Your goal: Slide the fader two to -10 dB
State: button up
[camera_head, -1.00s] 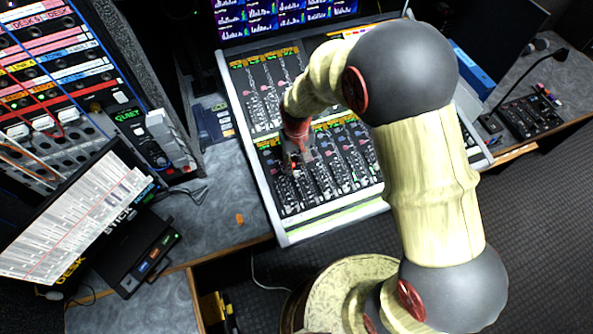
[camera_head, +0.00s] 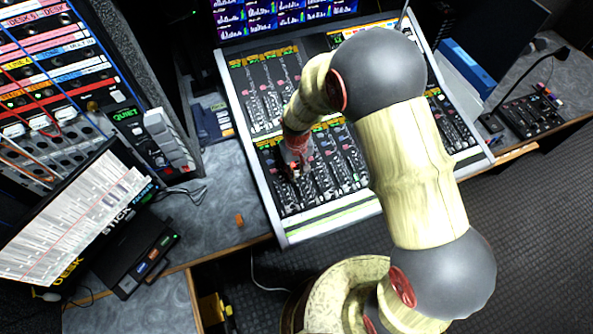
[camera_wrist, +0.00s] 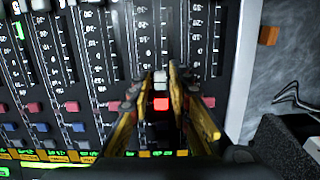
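The mixing console (camera_head: 330,222) fills the middle of the head view, with rows of channel strips. In the wrist view the strips appear turned about, with printed scales upside down. My gripper (camera_wrist: 159,72) is over the second strip from the console's side edge. Its two yellow fingers stand on either side of a pale fader cap (camera_wrist: 160,77), with a narrow dark gap visible on each side. A red button (camera_wrist: 161,103) also shows between the fingers. In the head view my gripper (camera_head: 290,172) is low over the near left section; its fingertips are too small to read there.
Neighbouring strips carry red buttons (camera_wrist: 113,106) and blue-grey ones close beside the fingers. The console's pale side rim (camera_wrist: 240,70) is nearby. A small orange block (camera_head: 239,220) lies on the grey desk. A monitor (camera_head: 75,215) and a patch rack stand at left.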

aim_at(302, 190)
grip_shut()
dwell(0.3)
jog(key=s, duration=0.1)
jog(key=s+d, duration=0.1)
jog(key=s, duration=0.3)
jog(key=shift+s+d+f+p, duration=0.15)
jog(key=shift+d+f+p, duration=0.1)
jog(key=shift+f+p, duration=0.1)
jog(key=shift+o, duration=1.6)
grip_release()
jog(key=shift+o, duration=0.2)
